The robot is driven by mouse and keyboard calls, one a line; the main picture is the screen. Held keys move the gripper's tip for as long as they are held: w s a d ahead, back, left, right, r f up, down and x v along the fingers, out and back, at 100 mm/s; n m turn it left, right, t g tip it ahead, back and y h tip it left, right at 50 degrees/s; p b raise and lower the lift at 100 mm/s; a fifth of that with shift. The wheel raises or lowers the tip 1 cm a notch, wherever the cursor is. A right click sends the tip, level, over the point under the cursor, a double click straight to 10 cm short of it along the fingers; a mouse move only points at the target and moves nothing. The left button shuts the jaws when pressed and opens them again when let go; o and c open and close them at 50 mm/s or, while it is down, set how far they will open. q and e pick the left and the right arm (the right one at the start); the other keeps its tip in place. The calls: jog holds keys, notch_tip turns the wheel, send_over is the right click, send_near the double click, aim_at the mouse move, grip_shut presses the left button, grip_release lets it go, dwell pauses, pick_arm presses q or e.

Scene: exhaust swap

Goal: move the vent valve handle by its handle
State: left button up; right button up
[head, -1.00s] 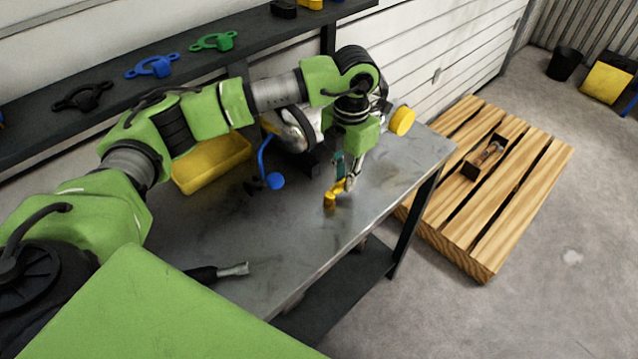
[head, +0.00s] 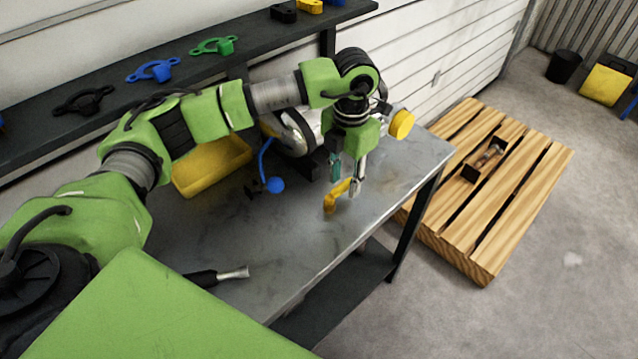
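A yellow lever-like handle (head: 331,201) stands at the right part of the metal bench in the head view. I take it for the vent valve handle. My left gripper (head: 346,180) points down over it. Its two fingers, one teal and one silver, are apart. The upper end of the yellow handle is close to the silver finger; I cannot tell if they touch. A blue lever with a round blue knob (head: 277,184) is to the left of it. My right gripper cannot be made out.
A yellow bin (head: 211,168) and a round yellow knob (head: 401,123) are on the bench (head: 290,240). A dark piece with a metal tip (head: 233,272) lies near its front. A shelf behind holds coloured clamps. A wooden pallet (head: 500,190) stands right.

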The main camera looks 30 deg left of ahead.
pick_arm(q)
notch_tip(320, 180, up, 13)
jog(key=p, duration=0.7)
jog(key=shift+r, duration=0.2)
jog(key=shift+r, duration=0.1)
notch_tip(320, 180, up, 5)
jog(key=p, duration=0.3)
send_over(345, 183)
jog(key=shift+s, duration=0.1)
dwell(0.3)
jog(key=s+b, duration=0.3)
jog(key=s, duration=1.3)
